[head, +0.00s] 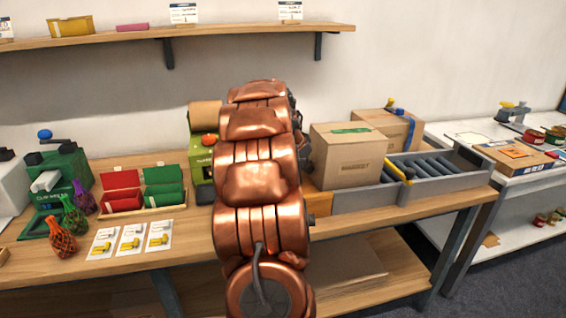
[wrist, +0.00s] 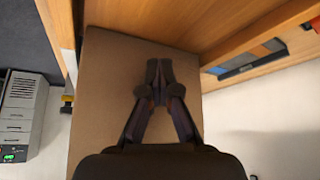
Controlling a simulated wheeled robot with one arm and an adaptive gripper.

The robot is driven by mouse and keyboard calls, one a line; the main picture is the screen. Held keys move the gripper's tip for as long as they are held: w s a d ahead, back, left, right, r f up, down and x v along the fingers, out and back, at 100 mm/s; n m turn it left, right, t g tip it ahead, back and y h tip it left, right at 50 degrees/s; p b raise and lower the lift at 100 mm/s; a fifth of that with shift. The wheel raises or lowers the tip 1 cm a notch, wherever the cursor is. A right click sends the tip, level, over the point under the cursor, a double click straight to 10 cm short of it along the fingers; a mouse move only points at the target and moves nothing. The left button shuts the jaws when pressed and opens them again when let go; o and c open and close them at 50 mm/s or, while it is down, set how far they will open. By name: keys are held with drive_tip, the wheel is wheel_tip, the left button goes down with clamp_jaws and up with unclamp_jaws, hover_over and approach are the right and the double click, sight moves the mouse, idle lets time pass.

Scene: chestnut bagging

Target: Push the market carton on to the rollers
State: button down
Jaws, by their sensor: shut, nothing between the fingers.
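The market carton (head: 348,160) is a closed brown box with green tape on top and printing on its front. It stands upright at the left end of the grey roller tray. The rollers (head: 432,164) show bare to its right. My gripper (wrist: 159,72) is shut and empty in the wrist view, its fingertips in front of a flat brown cardboard face (wrist: 108,90), apparently the carton's side. I cannot tell whether they touch it. In the head view my copper arm hides most of the gripper, left of the carton.
A yellow-and-black bar (head: 397,170) lies at the carton's right side, by the rollers. Another carton (head: 400,130) stands behind, with a blue-strapped item. A green machine (head: 201,165) is left of my arm. A white table (head: 520,172) stands beyond the tray's right end.

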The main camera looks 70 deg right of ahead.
sight(316, 162)
drive_tip(key=shift+s+d, duration=1.1)
drive_tip(key=shift+s, duration=0.3)
wheel_tip(316, 162, up, 16)
drive_tip(key=w+a+p, duration=0.1)
drive_tip(key=p, duration=0.1)
drive_tip(key=shift+w+p, duration=0.15)
drive_tip(key=shift+p, duration=0.2)
drive_tip(key=w+a+f+n+t+y+p, duration=0.1)
drive_tip(key=w+a+n, duration=0.3)
drive_tip(key=w+a, duration=0.5)
drive_tip(key=w+a+n+t+y+p, duration=0.15)
drive_tip(key=w+a+n, duration=0.3)
drive_tip(key=a, duration=0.95)
drive_tip(key=a+f+n+y+p, duration=0.1)
drive_tip(key=a+n, duration=0.1)
drive_tip(key=a, duration=0.6)
drive_tip(key=a+f+n+p, duration=0.1)
drive_tip(key=a+f+n, duration=0.15)
drive_tip(key=a, duration=0.65)
drive_tip(key=s+a+f+n+g+y+p, duration=0.1)
drive_tip(key=s+a+f+n, duration=0.1)
drive_tip(key=s+a+n, duration=0.2)
drive_tip(key=s+a+f+n+g+y+p, duration=0.1)
drive_tip(key=s+a+f+n, duration=0.2)
drive_tip(key=s+a, duration=0.8)
drive_tip(key=a+n, duration=0.2)
drive_tip(key=a, duration=0.5)
drive_tip(key=shift+s+f, duration=0.15)
drive_tip(key=shift+s, duration=0.1)
